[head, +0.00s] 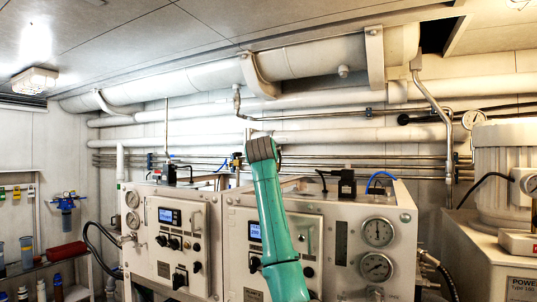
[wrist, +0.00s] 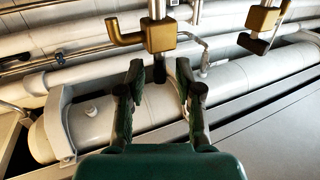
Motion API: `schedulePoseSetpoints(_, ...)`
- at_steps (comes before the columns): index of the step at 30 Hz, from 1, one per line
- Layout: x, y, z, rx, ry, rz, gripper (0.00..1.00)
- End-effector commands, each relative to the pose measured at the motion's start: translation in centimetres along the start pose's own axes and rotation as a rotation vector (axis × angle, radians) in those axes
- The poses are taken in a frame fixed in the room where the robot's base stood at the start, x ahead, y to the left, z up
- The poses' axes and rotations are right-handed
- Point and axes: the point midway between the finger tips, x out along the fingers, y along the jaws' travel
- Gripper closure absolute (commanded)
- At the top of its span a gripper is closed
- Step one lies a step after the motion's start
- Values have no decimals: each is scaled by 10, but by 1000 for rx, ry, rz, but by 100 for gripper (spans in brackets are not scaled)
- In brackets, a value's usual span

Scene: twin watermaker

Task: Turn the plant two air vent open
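In the wrist view, a brass valve (wrist: 157,36) with a lever bent out to the left sits on a vertical metal stem, just beyond my fingertips. A second, similar brass valve (wrist: 263,20) is at the upper right. No label is readable, so I cannot tell which one is the plant two air vent. My gripper (wrist: 160,72) is open, with its two green fingers apart and the lower end of the first valve's stem seen between their tips. I see no contact with the lever. In the head view my teal arm hides the gripper.
A thick white pipe (wrist: 95,122) with brackets runs behind the fingers. In the head view, two white machine cabinets (head: 172,225) with gauges and screens stand below thin metal pipes. A motor housing (head: 500,170) stands at the right, and a shelf with bottles at the left.

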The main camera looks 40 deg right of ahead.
Motion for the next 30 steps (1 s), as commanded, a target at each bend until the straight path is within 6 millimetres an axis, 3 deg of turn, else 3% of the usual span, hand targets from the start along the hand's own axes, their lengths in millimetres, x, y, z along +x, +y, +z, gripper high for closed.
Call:
schedulePoseSetpoints(1,0,0,0,0,0,0,82)
schedulePoseSetpoints(3,0,0,0,0,0,0,100)
schedulePoseSetpoints(30,0,2,0,0,1,-135,100)
